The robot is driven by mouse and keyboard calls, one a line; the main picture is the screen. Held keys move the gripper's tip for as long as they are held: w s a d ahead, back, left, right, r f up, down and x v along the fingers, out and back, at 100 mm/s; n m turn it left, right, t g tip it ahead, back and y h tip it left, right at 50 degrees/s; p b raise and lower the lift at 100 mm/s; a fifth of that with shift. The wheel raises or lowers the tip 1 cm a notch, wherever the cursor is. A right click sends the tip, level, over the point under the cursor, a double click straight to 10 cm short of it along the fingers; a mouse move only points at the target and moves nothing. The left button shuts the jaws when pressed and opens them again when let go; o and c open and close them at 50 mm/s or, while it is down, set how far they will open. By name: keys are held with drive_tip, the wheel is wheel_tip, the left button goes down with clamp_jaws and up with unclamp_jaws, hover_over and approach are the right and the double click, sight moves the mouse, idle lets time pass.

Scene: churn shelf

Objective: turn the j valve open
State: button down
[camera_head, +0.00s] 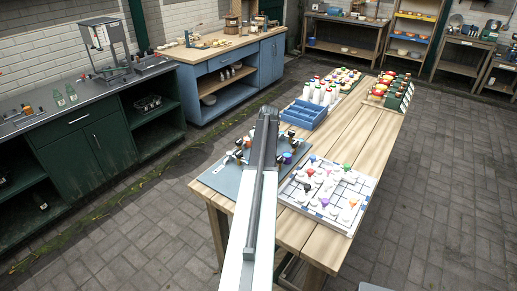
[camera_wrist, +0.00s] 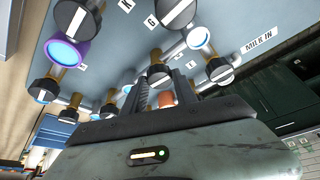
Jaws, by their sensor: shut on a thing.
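A grey-blue valve panel (camera_wrist: 115,30) fills the upper part of the wrist view. Several valves with brass stems and black knobs with white bars stand out from it. The letters K, G and E and the words MILK IN can be read; I cannot make out a J. My gripper (camera_wrist: 164,92) is shut on a valve with an orange part (camera_wrist: 166,99), mostly hidden between the fingers. Another black knob (camera_wrist: 159,75) shows just beyond the fingertips. In the head view the panel (camera_head: 214,179) lies on the wooden table, and my arm covers its middle and my gripper.
A valve with a purple collar (camera_wrist: 66,52) and other knobs crowd around my gripper. In the head view a white board with coloured pieces (camera_head: 335,217) lies right of the panel, and a blue crate (camera_head: 303,117) stands behind. The paved floor on the right is clear.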

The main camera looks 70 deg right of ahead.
drive_tip(key=shift+n, duration=0.7)
drive_tip(key=shift+t, duration=0.3)
drive_tip(key=c, duration=1)
unclamp_jaws()
drive_tip(key=shift+y, duration=0.3)
drive_tip(key=p+v, duration=0.7)
drive_tip(key=shift+r, duration=0.4)
